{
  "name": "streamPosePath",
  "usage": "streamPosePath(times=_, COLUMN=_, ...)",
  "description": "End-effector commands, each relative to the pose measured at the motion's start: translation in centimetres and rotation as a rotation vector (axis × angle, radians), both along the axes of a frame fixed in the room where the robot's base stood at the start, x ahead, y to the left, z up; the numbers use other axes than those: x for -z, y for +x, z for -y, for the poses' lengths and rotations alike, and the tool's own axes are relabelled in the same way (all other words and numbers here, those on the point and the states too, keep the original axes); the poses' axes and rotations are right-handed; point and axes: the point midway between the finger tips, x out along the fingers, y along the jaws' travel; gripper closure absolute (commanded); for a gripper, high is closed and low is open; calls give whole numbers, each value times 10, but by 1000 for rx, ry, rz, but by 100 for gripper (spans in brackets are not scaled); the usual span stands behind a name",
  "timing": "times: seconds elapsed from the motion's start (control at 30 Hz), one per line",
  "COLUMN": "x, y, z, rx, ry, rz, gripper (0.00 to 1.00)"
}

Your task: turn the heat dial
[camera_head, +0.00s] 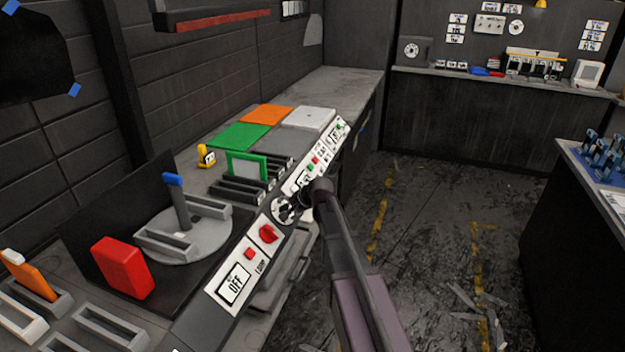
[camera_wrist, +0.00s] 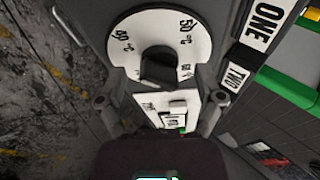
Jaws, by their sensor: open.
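The heat dial (camera_wrist: 188,48) is a round white plate with temperature marks, 50°C among them, and a dark knob (camera_wrist: 157,68) at its middle. In the head view the dial (camera_head: 280,212) is on the sloped front panel, partly covered by my gripper (camera_head: 304,196). In the wrist view my gripper (camera_wrist: 160,99) is open, one finger to each side. The knob shows above the line between the fingertips, and nothing is held. I cannot tell whether a finger touches the dial.
A red knob (camera_head: 268,234) and an OFF display (camera_head: 235,284) are nearer on the panel. More labelled controls (camera_head: 322,155) lie farther along it. A red block (camera_head: 122,267) and a round grey stand (camera_head: 205,240) are on the bench. The floor to the right is mostly open.

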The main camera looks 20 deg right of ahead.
Motion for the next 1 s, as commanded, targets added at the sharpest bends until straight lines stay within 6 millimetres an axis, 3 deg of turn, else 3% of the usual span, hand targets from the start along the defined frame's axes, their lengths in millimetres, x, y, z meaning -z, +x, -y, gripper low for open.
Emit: streamPosePath(times=1.0, x=-2, y=2, z=0, rx=450, ry=265, rz=-364, gripper=14)
